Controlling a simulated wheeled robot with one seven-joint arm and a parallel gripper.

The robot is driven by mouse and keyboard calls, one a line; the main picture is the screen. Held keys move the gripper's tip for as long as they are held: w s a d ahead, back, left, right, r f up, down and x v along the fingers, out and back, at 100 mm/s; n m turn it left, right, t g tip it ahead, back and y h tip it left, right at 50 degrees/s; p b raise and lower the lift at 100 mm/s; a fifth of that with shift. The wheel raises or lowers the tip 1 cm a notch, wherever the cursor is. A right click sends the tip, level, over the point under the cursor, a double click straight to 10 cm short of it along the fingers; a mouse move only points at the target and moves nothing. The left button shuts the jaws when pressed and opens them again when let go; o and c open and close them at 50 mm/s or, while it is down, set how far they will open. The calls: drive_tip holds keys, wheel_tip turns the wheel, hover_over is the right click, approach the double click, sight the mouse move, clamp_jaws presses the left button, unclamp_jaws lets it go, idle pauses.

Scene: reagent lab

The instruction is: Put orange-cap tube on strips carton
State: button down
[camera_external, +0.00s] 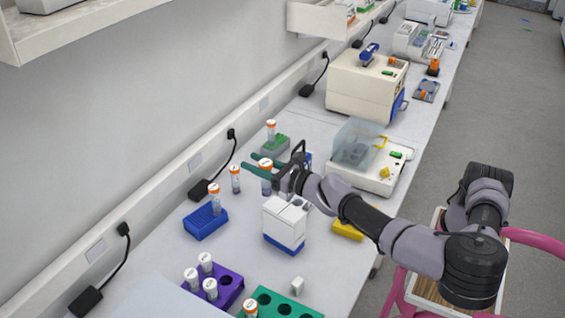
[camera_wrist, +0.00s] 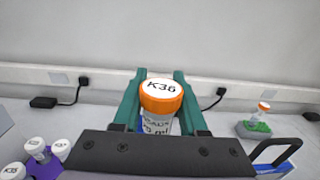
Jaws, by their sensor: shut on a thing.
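An orange-cap tube (camera_wrist: 160,98) with "K36" on its white top is upright between the teal fingers of my gripper (camera_wrist: 161,105) in the wrist view. In the external view the tube (camera_external: 266,172) is held at my gripper (camera_external: 265,164), over the bench near the wall side. Its lower end is partly hidden in the wrist view. A white box with a blue base (camera_external: 284,224) stands just in front of and below my gripper; its markings are too small to read, so I cannot tell whether it is the strips carton.
Other orange-cap tubes stand close by: one on the bench (camera_external: 235,179), one in a blue rack (camera_external: 205,221), one on a green-topped block (camera_external: 271,131). A purple rack (camera_external: 228,290) and green rack (camera_external: 290,305) are at the front. A clear-lidded device (camera_external: 357,145) stands to the right.

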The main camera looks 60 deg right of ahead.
drive_tip(key=s+d+r+m+h, duration=0.1)
drive_tip(key=s+d+r, duration=0.2)
drive_tip(key=d, duration=0.1)
wheel_tip(320, 180, down, 10)
idle(0.3)
drive_tip(key=shift+s+d+f, duration=0.1)
drive_tip(key=shift+c, duration=2.2)
unclamp_jaws()
drive_tip(key=s+a, duration=0.1)
drive_tip(key=s, duration=1.1)
drive_tip(key=shift+a+h, duration=0.3)
